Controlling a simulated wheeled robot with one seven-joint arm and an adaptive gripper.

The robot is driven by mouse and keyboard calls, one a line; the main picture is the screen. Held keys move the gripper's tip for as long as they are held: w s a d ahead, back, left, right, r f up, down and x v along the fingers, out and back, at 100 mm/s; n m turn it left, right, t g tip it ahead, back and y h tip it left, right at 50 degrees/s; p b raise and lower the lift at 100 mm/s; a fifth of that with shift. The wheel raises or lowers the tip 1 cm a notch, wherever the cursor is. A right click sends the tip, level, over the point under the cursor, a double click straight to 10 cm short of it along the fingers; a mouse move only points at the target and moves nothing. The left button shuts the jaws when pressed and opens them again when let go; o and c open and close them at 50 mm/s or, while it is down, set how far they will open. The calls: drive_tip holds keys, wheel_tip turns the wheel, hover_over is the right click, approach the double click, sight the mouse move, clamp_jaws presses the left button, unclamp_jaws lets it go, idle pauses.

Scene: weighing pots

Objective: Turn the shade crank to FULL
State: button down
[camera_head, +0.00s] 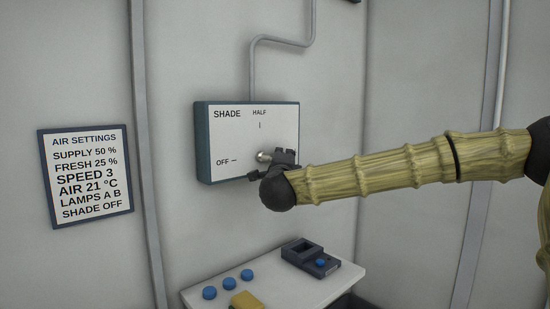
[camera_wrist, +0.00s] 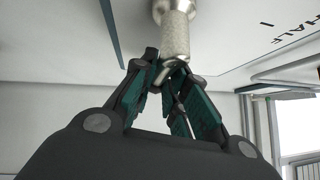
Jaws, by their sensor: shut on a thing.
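The shade box (camera_head: 222,140) is on the wall in the head view, with a white face marked SHADE, HALF at the top and OFF at the left. A FULL mark does not show; my gripper and arm cover the face's lower right. The metal crank (camera_head: 264,157) shows only in part, just left of my gripper (camera_head: 284,158). In the wrist view, the crank's round metal shaft (camera_wrist: 175,36) comes down from the face to between the dark green finger pads. My gripper (camera_wrist: 168,75) is shut on the crank's end. The crank's exact angle cannot be told.
A sign (camera_head: 87,175) left of the box lists air settings, including SHADE OFF. Below, a white shelf (camera_head: 275,295) holds blue round pieces (camera_head: 228,283), a yellow block (camera_head: 246,301) and a dark device (camera_head: 310,257). A pipe (camera_head: 251,70) runs up from the box.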

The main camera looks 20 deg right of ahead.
drive_tip(key=shift+d+r, duration=0.2)
drive_tip(key=shift+r, duration=0.1)
drive_tip(key=c, duration=1.6)
unclamp_jaws()
drive_tip(key=shift+o, duration=0.8)
drive_tip(key=shift+w+d+f, duration=0.1)
drive_tip(key=shift+w+f, duration=0.05)
drive_tip(key=shift+f, duration=0.1)
drive_tip(key=v, duration=1.2)
drive_tip(key=shift+f, duration=0.1)
